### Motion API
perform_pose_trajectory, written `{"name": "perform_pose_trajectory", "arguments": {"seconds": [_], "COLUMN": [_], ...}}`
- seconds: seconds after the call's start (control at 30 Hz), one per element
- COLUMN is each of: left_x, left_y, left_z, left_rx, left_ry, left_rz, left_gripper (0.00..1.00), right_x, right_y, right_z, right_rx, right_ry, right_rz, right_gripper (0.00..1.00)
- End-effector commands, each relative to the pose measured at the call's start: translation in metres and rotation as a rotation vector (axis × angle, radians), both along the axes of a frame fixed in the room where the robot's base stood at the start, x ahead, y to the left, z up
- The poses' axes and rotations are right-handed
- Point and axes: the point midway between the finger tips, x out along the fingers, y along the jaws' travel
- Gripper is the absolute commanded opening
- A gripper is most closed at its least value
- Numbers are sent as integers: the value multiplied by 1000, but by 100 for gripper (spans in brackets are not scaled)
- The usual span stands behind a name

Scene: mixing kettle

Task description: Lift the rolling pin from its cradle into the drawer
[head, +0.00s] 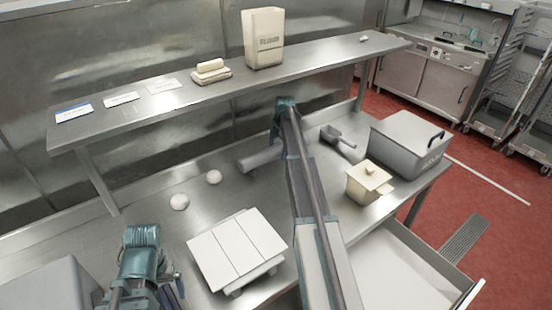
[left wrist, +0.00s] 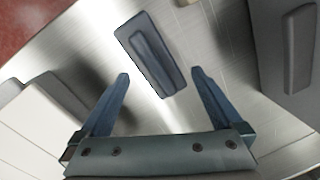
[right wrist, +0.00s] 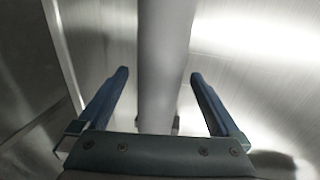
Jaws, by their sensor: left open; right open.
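The grey rolling pin (head: 262,158) lies on the bench toward the back, partly hidden behind my right arm. Its cradle (head: 253,173) shows only as a small foot under it. In the right wrist view the pin (right wrist: 165,60) runs lengthwise between the spread fingers of my right gripper (right wrist: 159,76), which is open; I cannot tell whether they touch it. The drawer (head: 395,270) is pulled open at the lower right and its visible floor is bare. My left gripper (left wrist: 160,76) is open and empty over the bench at the left; its fingertips are unclear in the head view.
A white slab (head: 235,250), two dough balls (head: 180,201), a scoop (head: 338,140), a cream pot (head: 368,183) and a grey bin (head: 408,145) stand on the bench. A shelf (head: 215,90) runs above the back. A blue-grey flat tool (left wrist: 150,55) lies beyond my left fingers.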

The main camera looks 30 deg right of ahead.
Motion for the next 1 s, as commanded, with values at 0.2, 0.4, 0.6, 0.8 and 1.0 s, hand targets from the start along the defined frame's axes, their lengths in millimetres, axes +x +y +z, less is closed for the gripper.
{"name": "perform_pose_trajectory", "arguments": {"seconds": [0.2,0.4,0.6,0.8,1.0], "left_x": [0,0,0,0,0], "left_y": [0,0,0,0,0], "left_z": [-7,-7,-7,-7,-7], "left_rx": [0,0,0,0,0], "left_ry": [0,0,0,0,0], "left_rz": [1,0,0,0,0], "left_gripper": [100,100,100,100,100], "right_x": [2,2,2,2,2], "right_y": [0,0,0,0,0], "right_z": [-7,-7,-7,-7,-7], "right_rx": [0,0,0,0,0], "right_ry": [0,0,0,0,0], "right_rz": [0,0,0,0,0], "right_gripper": [100,84,48,12,0]}}
